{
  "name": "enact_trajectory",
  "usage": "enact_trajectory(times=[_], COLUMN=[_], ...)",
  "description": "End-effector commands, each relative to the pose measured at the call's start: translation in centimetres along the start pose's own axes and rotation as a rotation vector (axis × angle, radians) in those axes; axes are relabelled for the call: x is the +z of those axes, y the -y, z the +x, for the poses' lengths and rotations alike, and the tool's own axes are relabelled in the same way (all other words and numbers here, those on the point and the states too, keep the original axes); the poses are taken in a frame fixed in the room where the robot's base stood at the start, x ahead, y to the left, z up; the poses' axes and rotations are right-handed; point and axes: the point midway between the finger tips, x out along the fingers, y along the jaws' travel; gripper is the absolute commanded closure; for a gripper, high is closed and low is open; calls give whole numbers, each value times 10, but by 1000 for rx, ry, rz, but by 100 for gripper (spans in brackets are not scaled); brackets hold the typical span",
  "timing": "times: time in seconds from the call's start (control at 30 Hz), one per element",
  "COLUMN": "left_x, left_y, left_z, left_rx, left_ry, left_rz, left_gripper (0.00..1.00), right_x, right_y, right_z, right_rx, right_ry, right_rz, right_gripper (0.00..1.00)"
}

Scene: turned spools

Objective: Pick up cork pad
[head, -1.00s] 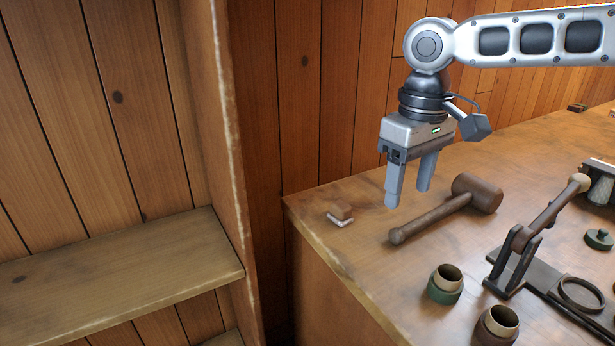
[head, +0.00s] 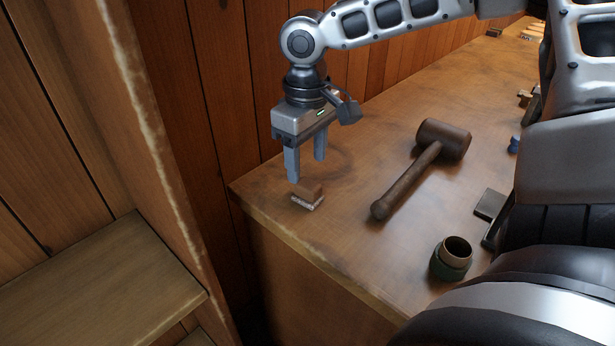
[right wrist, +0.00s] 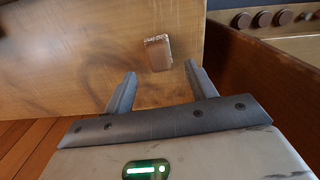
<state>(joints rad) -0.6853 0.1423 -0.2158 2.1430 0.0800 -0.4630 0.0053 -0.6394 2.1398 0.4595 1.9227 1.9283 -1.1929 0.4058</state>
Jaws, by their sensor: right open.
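The cork pad (head: 308,193), a small brown block with a pale, whitish edge, lies on the wooden bench near its left corner. It also shows in the right wrist view (right wrist: 158,53), just beyond the fingertips and roughly centred between them. My right gripper (head: 306,170) points down above and slightly behind the pad, with its fingers apart and nothing between them. The same open fingers show in the right wrist view (right wrist: 160,69). My left gripper is not in view.
A wooden mallet (head: 422,170) lies right of the pad, handle toward the front. A green-based cup (head: 452,258) stands farther front right. A plank wall rises behind the bench, and a wooden shelf (head: 100,285) is at left. The bench around the pad is clear.

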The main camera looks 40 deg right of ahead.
Motion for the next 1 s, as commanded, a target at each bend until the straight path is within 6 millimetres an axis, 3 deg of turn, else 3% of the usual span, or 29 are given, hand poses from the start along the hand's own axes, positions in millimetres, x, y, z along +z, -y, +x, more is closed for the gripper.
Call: enact_trajectory(times=[0.23,0.5,0.8,0.93,0.97,1.0], left_x=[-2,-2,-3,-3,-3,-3], left_y=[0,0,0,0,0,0], left_z=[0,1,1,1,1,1], left_rx=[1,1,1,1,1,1], left_ry=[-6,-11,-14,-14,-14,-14], left_rz=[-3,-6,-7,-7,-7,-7], left_gripper=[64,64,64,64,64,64], right_x=[1,2,2,2,2,2], right_y=[0,-2,-2,-2,-2,-2], right_z=[19,57,61,61,61,61], right_rx=[-1,-1,0,0,0,0], right_ry=[3,3,-1,-1,-1,-1], right_rz=[1,0,0,-1,-1,-1], right_gripper=[44,44,44,80,86,86])
